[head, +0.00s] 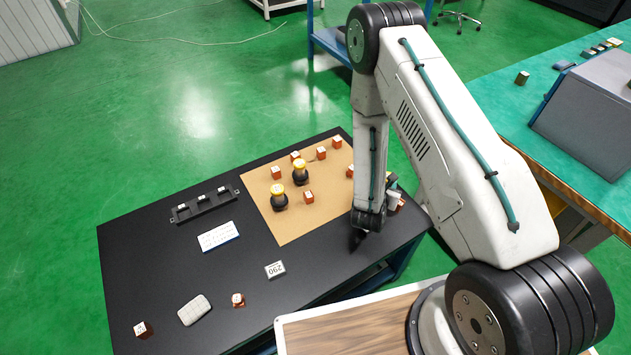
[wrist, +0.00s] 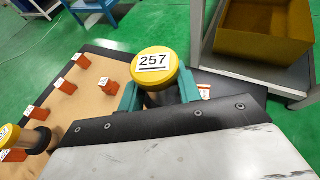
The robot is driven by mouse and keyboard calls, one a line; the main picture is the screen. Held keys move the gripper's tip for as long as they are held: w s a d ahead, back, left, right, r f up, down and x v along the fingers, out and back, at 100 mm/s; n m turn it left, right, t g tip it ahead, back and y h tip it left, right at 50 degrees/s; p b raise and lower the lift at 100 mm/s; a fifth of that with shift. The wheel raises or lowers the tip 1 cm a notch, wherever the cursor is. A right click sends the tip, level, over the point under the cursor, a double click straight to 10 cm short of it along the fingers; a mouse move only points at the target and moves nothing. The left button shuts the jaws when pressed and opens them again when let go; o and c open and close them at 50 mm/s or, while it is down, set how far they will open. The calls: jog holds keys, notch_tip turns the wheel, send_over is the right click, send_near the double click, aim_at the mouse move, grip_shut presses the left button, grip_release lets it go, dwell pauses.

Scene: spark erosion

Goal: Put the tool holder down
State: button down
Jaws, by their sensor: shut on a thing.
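My gripper (wrist: 158,94) has its teal fingers closed around a tool holder with a yellow cap (wrist: 153,63) marked 257. The cap faces the wrist camera; its lower body is mostly hidden. In the head view my gripper (head: 366,222) is over the right part of the black table (head: 150,255), just off the tan mat (head: 318,220). I cannot tell there whether the held holder touches the table. Two other yellow-capped black holders stand on the mat, one nearer (head: 279,198) and one farther (head: 300,173).
Several copper-coloured blocks, such as one on the mat (head: 308,196), stand around the holders. A black rack (head: 205,204), a white card (head: 218,236), a 290 label (head: 275,270) and a pale pad (head: 194,310) lie on the table. A yellow bin (wrist: 262,45) is beyond in the wrist view.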

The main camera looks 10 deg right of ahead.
jog(key=shift+w+a+f, duration=0.9)
jog(key=shift+w+a, duration=0.55)
jog(key=shift+a, duration=0.75)
jog(key=shift+w+a+f, duration=0.85)
jog(key=shift+w+a, duration=0.65)
jog(key=shift+a, duration=0.65)
jog(key=shift+w+a+f, duration=0.9)
jog(key=shift+w+a, duration=0.55)
jog(key=shift+a, duration=0.75)
jog(key=shift+f, duration=0.2)
jog(key=c, duration=0.8)
grip_release()
jog(key=shift+f, duration=0.1)
jog(key=shift+c, duration=0.2)
